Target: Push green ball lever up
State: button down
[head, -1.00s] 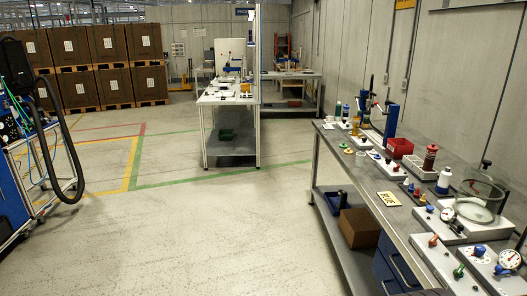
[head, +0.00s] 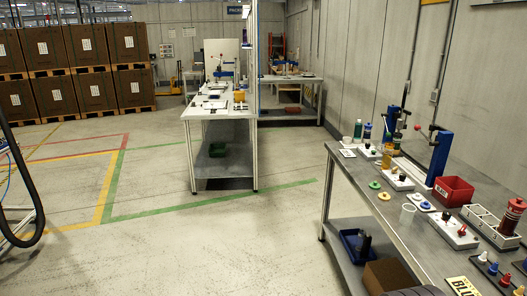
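I cannot make out a green ball lever for certain. A small white box (head: 398,181) on the right workbench carries small knobs too small to tell apart. A flat green round piece (head: 374,185) lies on the bench beside it. A blue post (head: 440,155) with a thin lever and a red ball end stands farther back on the bench. My gripper is not in view.
The right workbench (head: 372,205) also holds a red bin (head: 453,191) and a red cylinder (head: 511,214). A white table (head: 221,106) stands ahead. Stacked brown crates (head: 43,47) fill the back left. The floor (head: 190,250) between is clear.

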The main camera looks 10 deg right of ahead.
aim_at(388, 134)
jog(key=i, duration=3.25)
jog(key=u, duration=0.4)
jog(key=i, duration=0.05)
